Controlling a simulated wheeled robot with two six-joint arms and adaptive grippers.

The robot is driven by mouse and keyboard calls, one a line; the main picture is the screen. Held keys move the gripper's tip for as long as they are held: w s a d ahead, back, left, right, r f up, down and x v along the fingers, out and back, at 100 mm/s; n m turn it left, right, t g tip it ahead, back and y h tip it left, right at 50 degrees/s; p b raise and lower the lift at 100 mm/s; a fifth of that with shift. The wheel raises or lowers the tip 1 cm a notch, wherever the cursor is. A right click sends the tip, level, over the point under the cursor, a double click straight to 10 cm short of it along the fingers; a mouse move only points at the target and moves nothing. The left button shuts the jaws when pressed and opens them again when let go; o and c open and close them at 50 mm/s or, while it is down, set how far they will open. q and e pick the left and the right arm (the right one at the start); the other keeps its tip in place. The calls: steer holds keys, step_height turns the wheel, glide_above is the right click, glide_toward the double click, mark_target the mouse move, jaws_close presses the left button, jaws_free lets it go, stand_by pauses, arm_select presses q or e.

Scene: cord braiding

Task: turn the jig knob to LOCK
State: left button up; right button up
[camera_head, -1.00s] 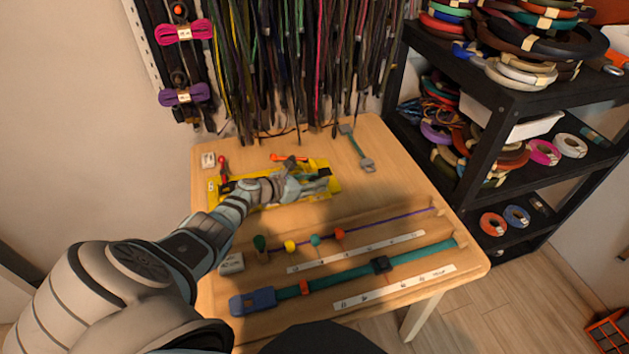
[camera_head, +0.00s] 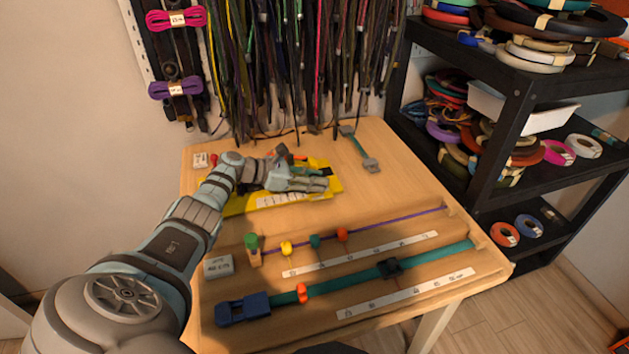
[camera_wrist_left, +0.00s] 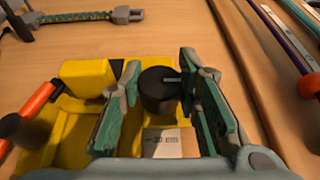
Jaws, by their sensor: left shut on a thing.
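The yellow jig (camera_head: 240,204) lies on the table below the hanging cords; its yellow body also shows in the left wrist view (camera_wrist_left: 72,145). The black round jig knob (camera_wrist_left: 158,94) stands on it, with a pale pointer line on top aimed to the right. My left gripper (camera_head: 322,180) is over the right part of the jig. In the left wrist view its two green-padded fingers (camera_wrist_left: 160,84) are on either side of the knob, shut on it. A white label (camera_wrist_left: 168,142) lies below the knob; its print is too small to read. My right gripper is out of view.
A red-orange handle (camera_wrist_left: 35,108) with a dark end is on the jig's left. A grey-green tool (camera_head: 360,150) lies behind right. In front are a purple cord (camera_head: 395,225) with coloured beads and a teal strap (camera_head: 345,283). A black shelf (camera_head: 505,150) stands right.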

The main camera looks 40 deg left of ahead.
arm_select(q)
steer(key=o, duration=1.2)
steer(key=shift+s+a, duration=0.1)
steer(key=v, duration=1.1)
steer(key=shift+s+a+r, duration=0.1)
steer(key=shift+s+a, duration=0.1)
steer(key=shift+s, duration=0.15)
